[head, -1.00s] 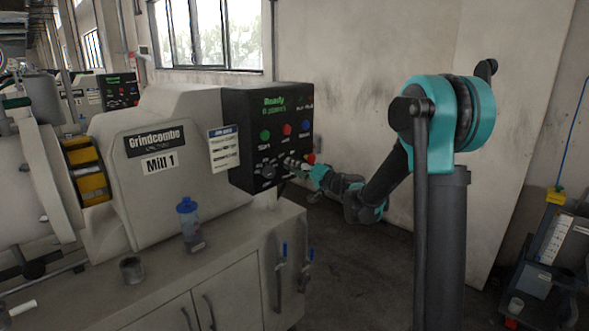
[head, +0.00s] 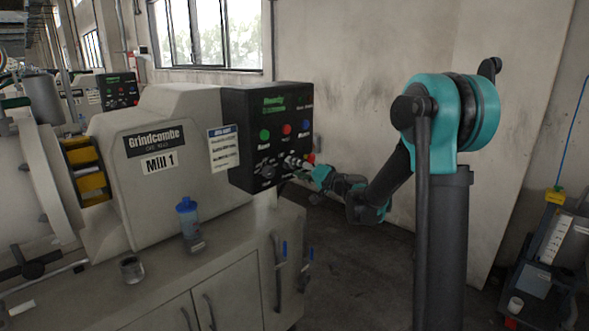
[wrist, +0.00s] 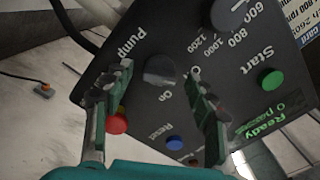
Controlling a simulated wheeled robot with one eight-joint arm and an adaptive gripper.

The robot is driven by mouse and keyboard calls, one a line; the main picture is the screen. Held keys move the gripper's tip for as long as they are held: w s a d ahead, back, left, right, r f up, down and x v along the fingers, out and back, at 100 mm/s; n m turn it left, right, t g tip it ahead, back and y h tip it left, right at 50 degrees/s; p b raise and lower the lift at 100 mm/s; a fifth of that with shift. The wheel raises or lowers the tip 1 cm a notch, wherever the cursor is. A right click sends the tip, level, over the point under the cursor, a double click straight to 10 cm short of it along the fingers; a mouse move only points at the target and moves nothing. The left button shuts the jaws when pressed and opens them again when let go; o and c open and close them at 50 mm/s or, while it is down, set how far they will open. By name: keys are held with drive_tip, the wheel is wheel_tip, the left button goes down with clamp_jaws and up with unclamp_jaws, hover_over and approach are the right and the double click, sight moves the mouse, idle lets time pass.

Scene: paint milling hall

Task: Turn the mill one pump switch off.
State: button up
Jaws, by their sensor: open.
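The mill one control panel (head: 262,105) is a black box on the right end of the machine marked Mill 1. In the wrist view the pump switch (wrist: 160,69) is a dark round knob with the words "Pump" and "On" and a "0" printed around it. I cannot clearly tell which mark it points to. My gripper (wrist: 158,78) is open, with one finger on each side of the knob; whether they touch it is unclear. In the head view my gripper (head: 303,167) is at the panel's lower right and covers the pump switch.
Close by are the speed dial (wrist: 229,14), the green start button (wrist: 270,79), the blue reset button (wrist: 175,143) and a red button (wrist: 118,123) beside the left finger. A blue-capped bottle (head: 188,222) and a metal cup (head: 132,270) stand on the cabinet top.

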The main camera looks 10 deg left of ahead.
drive_tip(key=v, duration=1.1)
drive_tip(key=shift+s, duration=0.2)
drive_tip(key=s+d+f+n+g+h, duration=0.1)
drive_tip(key=s+f+n+g+h, duration=0.15)
drive_tip(key=s+f, duration=0.55)
drive_tip(key=s+d+f+g+h, duration=0.2)
drive_tip(key=s+d+f+h, duration=0.4)
drive_tip(key=s+d, duration=0.3)
drive_tip(key=s+d+f+m+g+h, duration=0.1)
drive_tip(key=s+d+f+h, duration=0.4)
drive_tip(key=s, duration=0.8)
drive_tip(key=d+f+g, duration=0.1)
drive_tip(key=d+f, duration=0.2)
drive_tip(key=d, duration=0.1)
drive_tip(key=shift+d+f+h, duration=0.35)
